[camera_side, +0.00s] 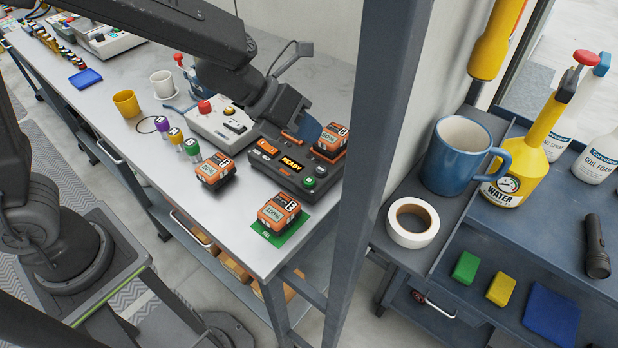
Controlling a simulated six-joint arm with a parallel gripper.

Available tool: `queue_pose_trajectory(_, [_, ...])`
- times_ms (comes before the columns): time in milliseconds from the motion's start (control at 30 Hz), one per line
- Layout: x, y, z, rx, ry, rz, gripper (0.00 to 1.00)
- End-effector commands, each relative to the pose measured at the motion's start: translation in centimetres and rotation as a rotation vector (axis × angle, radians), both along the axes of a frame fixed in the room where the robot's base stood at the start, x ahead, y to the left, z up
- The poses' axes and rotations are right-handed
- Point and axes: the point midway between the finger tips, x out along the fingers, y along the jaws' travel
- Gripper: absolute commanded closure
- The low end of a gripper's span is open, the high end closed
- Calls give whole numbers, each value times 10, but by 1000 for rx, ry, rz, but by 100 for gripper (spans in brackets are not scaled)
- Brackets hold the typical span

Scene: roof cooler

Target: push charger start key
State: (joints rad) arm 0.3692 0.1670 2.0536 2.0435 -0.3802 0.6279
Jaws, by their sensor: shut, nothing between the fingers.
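The dark charger (262,165) sits near the right end of the metal bench, with a lit display (291,164) reading READY. A green round key (309,183) is on its front right, and an orange key (266,147) is at its left. An orange battery (331,139) stands in the charger's back right. My gripper (298,137) is shut and empty. It is over the back of the charger, behind the display, and appears apart from the green key. The gripper hides part of the charger's back; whether it touches anything there I cannot tell.
An orange battery (215,171) stands left of the charger; another marked 100% (280,212) is on a green mat (264,233) in front. A grey control box (215,122) is behind left. A grey post (375,150) rises right of the charger. Front bench space is partly clear.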

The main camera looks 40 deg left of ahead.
Motion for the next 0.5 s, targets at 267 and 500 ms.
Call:
queue_pose_trajectory(267, [0, 1, -36, 1, 7, 5, 100])
queue_pose_trajectory(500, [0, 1, -66, -1, 7, 6, 100])
